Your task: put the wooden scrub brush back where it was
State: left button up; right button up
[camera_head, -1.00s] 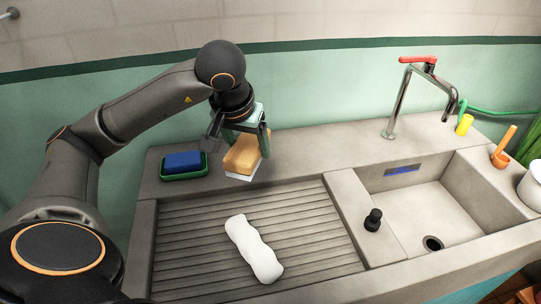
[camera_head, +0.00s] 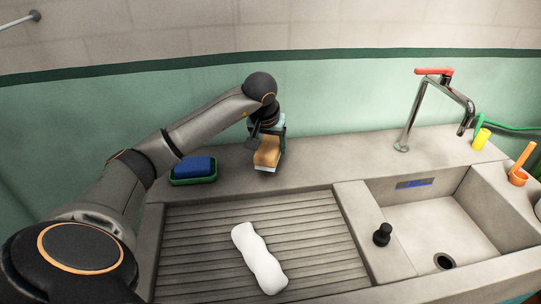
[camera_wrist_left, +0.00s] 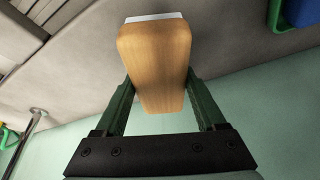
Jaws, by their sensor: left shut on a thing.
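The wooden scrub brush (camera_head: 267,151) has a tan wooden back and a pale white underside. My left gripper (camera_head: 268,140) is shut on it, at the back ledge of the sink unit, right of the green tray. In the left wrist view the brush (camera_wrist_left: 155,60) sits between the two green fingers of the gripper (camera_wrist_left: 158,95), its white edge at the far end. I cannot tell whether its underside touches the ledge. My right gripper is not in view.
A blue sponge (camera_head: 195,167) lies in a green tray (camera_head: 193,181) on the ledge. A white cloth-like roll (camera_head: 259,258) lies on the ribbed drainboard (camera_head: 190,235). A black plug (camera_head: 382,235), the basin (camera_head: 445,222) and a red-handled tap (camera_head: 410,120) are to the right.

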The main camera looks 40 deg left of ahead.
pick_arm(q)
jog(key=shift+w+a+f, duration=0.1)
jog(key=shift+w+f, duration=0.05)
jog(key=shift+f, duration=0.15)
jog(key=shift+w+f, duration=0.15)
jog(key=shift+f, duration=1.45)
jog(key=shift+f, duration=0.2)
jog(key=o, duration=1.3)
jog(key=shift+r, duration=0.1)
jog(key=shift+r, duration=0.25)
jog(key=p+v, duration=0.1)
jog(key=v, duration=1)
jog(key=shift+s+r, duration=0.25)
jog(key=shift+r, duration=0.1)
